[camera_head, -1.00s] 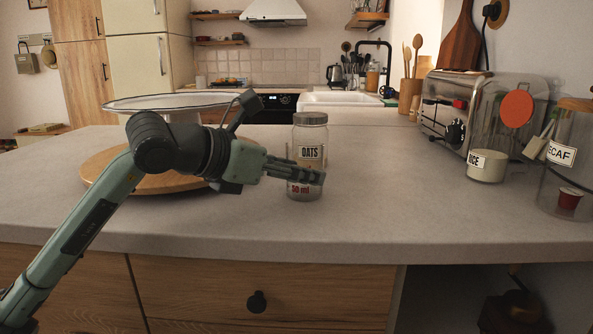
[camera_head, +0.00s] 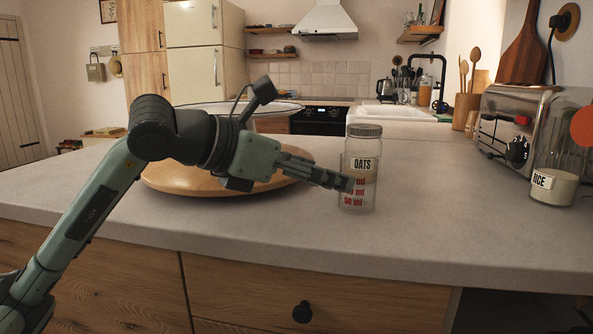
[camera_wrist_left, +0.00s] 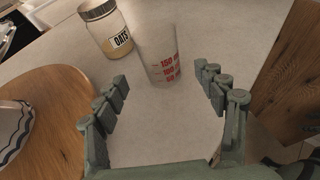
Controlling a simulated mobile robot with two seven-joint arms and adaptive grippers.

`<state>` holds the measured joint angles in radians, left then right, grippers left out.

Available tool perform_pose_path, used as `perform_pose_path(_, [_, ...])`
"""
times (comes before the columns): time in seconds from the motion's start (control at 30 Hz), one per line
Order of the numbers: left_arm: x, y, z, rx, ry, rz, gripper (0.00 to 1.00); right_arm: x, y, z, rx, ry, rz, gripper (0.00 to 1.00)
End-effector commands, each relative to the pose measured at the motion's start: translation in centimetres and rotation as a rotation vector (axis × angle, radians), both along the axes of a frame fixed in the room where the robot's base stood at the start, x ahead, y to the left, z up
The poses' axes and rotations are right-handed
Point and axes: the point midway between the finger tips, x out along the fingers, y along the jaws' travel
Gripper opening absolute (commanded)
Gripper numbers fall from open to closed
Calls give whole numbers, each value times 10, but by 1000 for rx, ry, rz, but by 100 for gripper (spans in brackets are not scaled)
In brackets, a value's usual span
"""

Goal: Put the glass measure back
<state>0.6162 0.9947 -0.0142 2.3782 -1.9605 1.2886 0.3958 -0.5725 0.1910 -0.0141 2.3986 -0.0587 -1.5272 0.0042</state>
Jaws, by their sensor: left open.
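The glass measure (camera_wrist_left: 162,60) is a clear vessel with red ml marks. In the left wrist view it stands upright on the counter, between and just past the spread fingertips of my left gripper (camera_wrist_left: 160,78). I see a gap on each side of it. In the head view the measure (camera_head: 354,200) overlaps the oats jar (camera_head: 362,145), and only its red marks stand out clearly. There my left gripper (camera_head: 345,183) reaches in from the left and partly hides the marks. The gripper is open and empty. My right gripper is not in view.
The lidded oats jar stands close behind the measure. A round wooden board (camera_head: 190,182) with a white plate or stand lies to the left. A toaster (camera_head: 510,120) and a rice jar (camera_head: 556,180) stand at the right. The counter front is clear.

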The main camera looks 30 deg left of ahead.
Motion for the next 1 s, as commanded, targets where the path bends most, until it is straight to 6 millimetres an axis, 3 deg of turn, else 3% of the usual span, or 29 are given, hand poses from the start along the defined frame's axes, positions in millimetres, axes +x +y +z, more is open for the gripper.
perform_pose_path(0.1, [-19,11,6,4,0,3,71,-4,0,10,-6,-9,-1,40])
perform_pose_path(0.33, [-40,22,17,0,1,1,71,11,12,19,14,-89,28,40])
perform_pose_path(1.0, [-42,23,19,-1,0,0,71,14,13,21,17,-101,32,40])
